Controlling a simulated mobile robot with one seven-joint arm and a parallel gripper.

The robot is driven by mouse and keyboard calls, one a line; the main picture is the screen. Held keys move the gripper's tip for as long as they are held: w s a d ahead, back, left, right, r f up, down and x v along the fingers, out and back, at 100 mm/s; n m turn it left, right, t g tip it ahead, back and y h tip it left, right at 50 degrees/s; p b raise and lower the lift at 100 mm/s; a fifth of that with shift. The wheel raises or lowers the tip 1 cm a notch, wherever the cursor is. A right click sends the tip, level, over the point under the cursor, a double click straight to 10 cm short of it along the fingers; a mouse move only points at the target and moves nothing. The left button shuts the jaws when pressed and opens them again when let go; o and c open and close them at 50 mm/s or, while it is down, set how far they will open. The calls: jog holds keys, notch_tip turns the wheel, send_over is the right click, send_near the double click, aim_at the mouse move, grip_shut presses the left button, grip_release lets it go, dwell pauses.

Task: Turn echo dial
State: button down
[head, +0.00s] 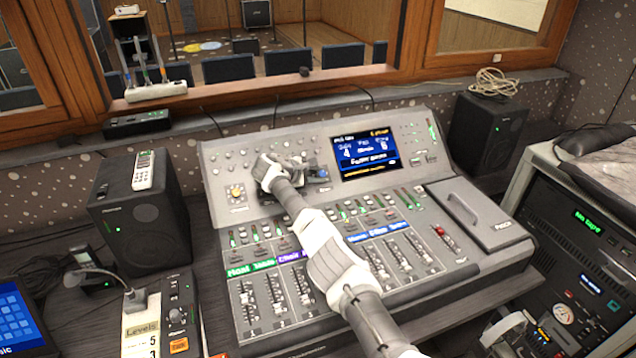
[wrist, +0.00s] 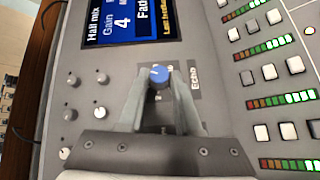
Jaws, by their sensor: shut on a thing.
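The echo dial (wrist: 158,76) is a small blue-capped knob on the sloping grey panel of the mixing console, beside a dark label reading "Echo" (wrist: 195,77). In the head view the blue dial (head: 322,172) shows just left of and below the console screen. My gripper (wrist: 158,84) is shut on the dial, one finger on each side of it. In the head view my gripper (head: 312,174) reaches over the panel, and my arm hides part of the knobs and faders behind it.
The console screen (head: 365,153) is lit close to the dial. Rows of faders (head: 390,262) and lit meters lie below. Small grey knobs (wrist: 71,79) stand near my gripper. Black speakers (head: 145,225) (head: 487,133) flank the console. A rack (head: 580,245) stands at the right.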

jog(key=shift+w+a+r+m+b, duration=0.15)
jog(key=shift+r+m+b, duration=0.25)
jog(key=shift+b, duration=1.25)
jog(key=c, duration=0.7)
grip_release()
jog(key=shift+g, duration=0.3)
jog(key=shift+o, duration=0.5)
jog(key=shift+f, duration=0.2)
jog(key=shift+p+v, duration=0.65)
jog(key=shift+v, duration=0.6)
jog(key=v, duration=1.5)
